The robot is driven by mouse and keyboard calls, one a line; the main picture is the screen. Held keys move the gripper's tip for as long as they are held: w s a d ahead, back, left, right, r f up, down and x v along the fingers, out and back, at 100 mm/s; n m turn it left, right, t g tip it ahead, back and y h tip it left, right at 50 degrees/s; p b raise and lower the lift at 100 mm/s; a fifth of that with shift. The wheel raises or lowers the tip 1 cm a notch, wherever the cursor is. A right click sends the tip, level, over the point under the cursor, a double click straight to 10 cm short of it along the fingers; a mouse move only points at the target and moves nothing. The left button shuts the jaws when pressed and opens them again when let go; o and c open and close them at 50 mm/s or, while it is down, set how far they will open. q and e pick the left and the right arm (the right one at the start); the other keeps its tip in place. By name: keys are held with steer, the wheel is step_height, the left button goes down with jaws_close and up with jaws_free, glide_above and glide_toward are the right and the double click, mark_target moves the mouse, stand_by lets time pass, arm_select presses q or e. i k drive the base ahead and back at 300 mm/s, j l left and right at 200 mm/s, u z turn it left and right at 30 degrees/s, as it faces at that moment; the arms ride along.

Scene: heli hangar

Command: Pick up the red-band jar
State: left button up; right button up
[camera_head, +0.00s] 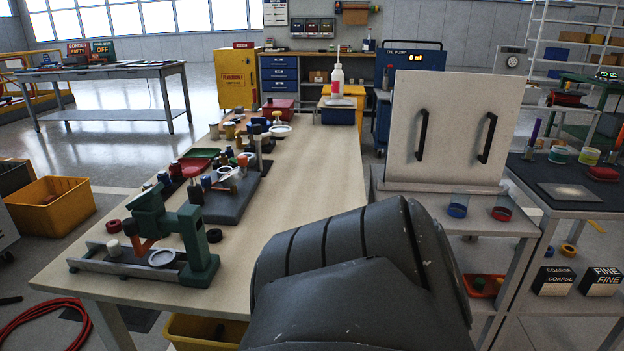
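A clear jar with a red band (502,213) stands at the right, on the pale ledge in front of a white panel. A similar jar with a blue band (457,210) stands to its left, apart from it. Large dark grey links of my own arm fill the bottom middle of the view, left of and nearer than the jars. Neither of my grippers is in view.
The white panel (455,125) has two black handles. A long bench (325,170) holds a green fixture (190,235), small parts and a white bottle (337,85).

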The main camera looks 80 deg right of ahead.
mark_target(502, 209)
steer(key=k+l+u, duration=0.3)
steer(key=k, duration=0.15)
steer(key=k+u, duration=0.25)
steer(key=k, duration=0.2)
steer(key=k+z, duration=0.25)
steer(key=z, duration=0.15)
steer(key=k+z, duration=0.4)
steer(key=k+l+z, duration=0.1)
steer(key=z, duration=0.3)
steer(key=k+z, duration=0.15)
steer(key=z, duration=0.25)
steer(key=k+z, duration=0.15)
steer(key=z, duration=0.2)
steer(key=k+z, duration=0.15)
steer(key=z, duration=0.25)
steer(key=k+l+z, duration=0.1)
steer(key=z, duration=0.25)
steer(key=k+l, duration=0.05)
